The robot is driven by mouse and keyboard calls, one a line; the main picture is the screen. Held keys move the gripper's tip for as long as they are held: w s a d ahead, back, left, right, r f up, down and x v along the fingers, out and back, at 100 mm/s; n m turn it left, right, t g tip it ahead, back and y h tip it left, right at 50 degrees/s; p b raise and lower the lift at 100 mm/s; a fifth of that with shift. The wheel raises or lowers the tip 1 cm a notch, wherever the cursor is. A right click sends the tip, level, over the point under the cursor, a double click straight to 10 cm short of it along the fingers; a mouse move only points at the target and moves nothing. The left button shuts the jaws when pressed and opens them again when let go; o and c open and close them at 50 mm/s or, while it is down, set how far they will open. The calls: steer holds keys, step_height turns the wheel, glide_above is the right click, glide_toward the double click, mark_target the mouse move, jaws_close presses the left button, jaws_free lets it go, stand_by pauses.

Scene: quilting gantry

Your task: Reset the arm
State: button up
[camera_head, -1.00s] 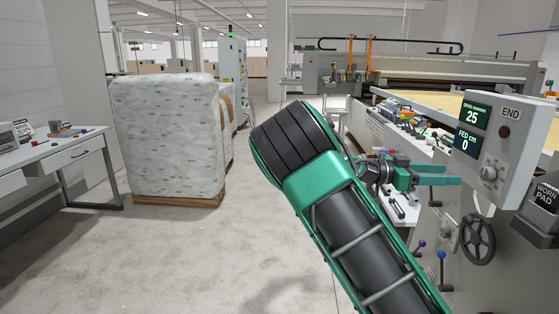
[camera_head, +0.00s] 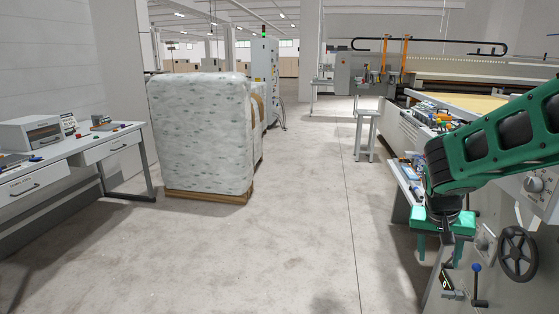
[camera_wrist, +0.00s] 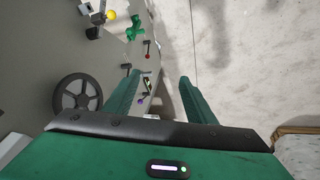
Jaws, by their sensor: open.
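My green arm (camera_head: 500,145) reaches in from the right edge in the head view, bent downward at the wrist. My gripper (camera_head: 436,254) hangs at its end beside the front of the machine at the right. In the wrist view my gripper (camera_wrist: 160,80) has its two green fingers well apart, with nothing between them. The machine panel with levers and the pale floor show beyond the fingertips. Part of the machine front is hidden behind my arm in the head view.
A black handwheel (camera_head: 518,252) and a blue-knobbed lever (camera_head: 476,270) stick out near my gripper. A wrapped pallet load (camera_head: 203,135) stands left of centre. A desk (camera_head: 75,155) lines the left wall. The floor (camera_head: 290,230) between is clear.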

steer(key=s+a+r+n+t+y, duration=0.1)
steer(key=s+a+r+n+y, duration=0.2)
steer(key=a, duration=0.4)
steer(key=s+a+r+n+t+y, duration=0.1)
steer(key=s+a+n, duration=0.3)
steer(key=a, duration=0.2)
steer(key=s+d+m+g, duration=0.2)
steer(key=s+d, duration=0.3)
steer(key=s, duration=0.3)
steer(key=s+d+f+m+g, duration=0.1)
steer(key=s+d+m, duration=0.3)
steer(key=s, duration=0.4)
steer(key=shift+s+d+f+m+g, duration=0.25)
steer(key=shift+d+g, duration=0.25)
steer(key=shift+d, duration=0.35)
